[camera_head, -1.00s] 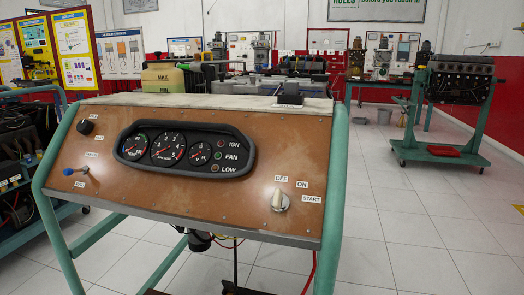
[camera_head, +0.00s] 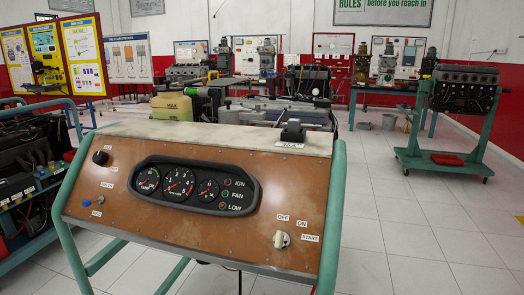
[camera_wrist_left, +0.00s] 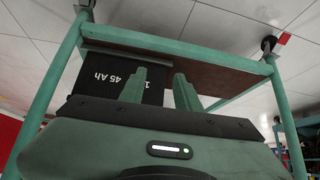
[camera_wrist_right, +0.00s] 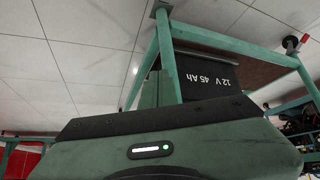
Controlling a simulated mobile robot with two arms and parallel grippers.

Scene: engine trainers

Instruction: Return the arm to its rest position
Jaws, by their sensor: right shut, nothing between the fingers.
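Neither of my arms shows in the head view. My left gripper (camera_wrist_left: 158,80) shows in the left wrist view with its two green fingers apart and nothing between them. My right gripper (camera_wrist_right: 156,76) shows in the right wrist view with its fingers together and empty. The brown instrument panel (camera_head: 150,222) stands in front of me in the head view. It carries a gauge cluster (camera_head: 183,205), a pale key switch (camera_head: 281,239) at its lower right, a black knob (camera_head: 100,158) and a blue-tipped toggle (camera_head: 97,200) at its left.
The panel's green frame (camera_head: 332,215) stands close in front. A black battery (camera_wrist_left: 100,78) sits low in the frame and also shows in the right wrist view (camera_wrist_right: 205,78). An engine on a green stand (camera_head: 462,92) is at the right. Tiled floor right of the panel is clear.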

